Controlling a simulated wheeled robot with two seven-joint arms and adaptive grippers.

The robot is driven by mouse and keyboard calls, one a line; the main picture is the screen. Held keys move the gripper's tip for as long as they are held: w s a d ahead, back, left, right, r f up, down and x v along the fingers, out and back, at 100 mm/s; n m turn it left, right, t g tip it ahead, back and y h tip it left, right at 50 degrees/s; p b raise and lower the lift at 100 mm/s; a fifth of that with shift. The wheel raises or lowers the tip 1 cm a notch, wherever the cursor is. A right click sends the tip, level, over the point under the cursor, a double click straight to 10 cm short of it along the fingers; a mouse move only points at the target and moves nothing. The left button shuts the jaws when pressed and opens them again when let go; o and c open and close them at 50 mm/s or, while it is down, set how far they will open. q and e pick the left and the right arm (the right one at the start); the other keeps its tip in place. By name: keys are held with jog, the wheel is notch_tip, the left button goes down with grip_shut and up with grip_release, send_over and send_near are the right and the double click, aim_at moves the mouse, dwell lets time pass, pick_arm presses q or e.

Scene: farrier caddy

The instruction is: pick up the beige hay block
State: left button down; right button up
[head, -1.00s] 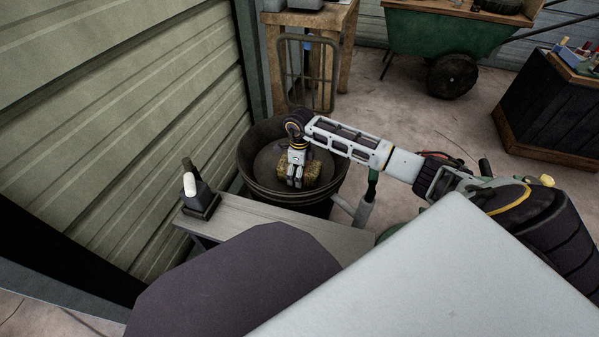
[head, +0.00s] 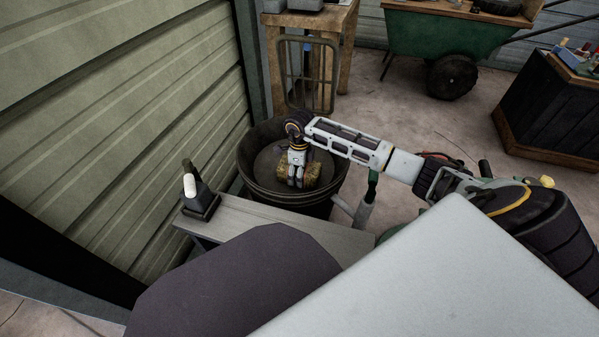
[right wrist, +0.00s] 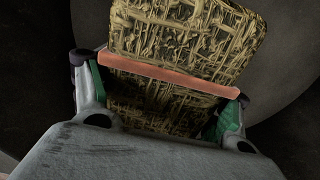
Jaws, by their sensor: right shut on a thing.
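The beige hay block (head: 313,174) is in the dark round tub (head: 252,178), with my right gripper (head: 296,182) over it. In the right wrist view the block (right wrist: 190,32) shows a woven straw surface, with a flat reddish band across it. My right gripper (right wrist: 160,92) is shut on the block, with one finger at each side of it. The block's lower part is hidden by the gripper body. Whether the block touches the tub's bottom cannot be told. My left gripper is not in view.
A grey bench (head: 290,228) stands just in front of the tub, with a small black and white object (head: 191,190) on its left end. A ribbed wall (head: 120,120) runs close on the left. A wooden table (head: 345,40) and green wheelbarrow (head: 440,40) stand behind.

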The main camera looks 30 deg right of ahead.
jog(key=shift+r, duration=0.1)
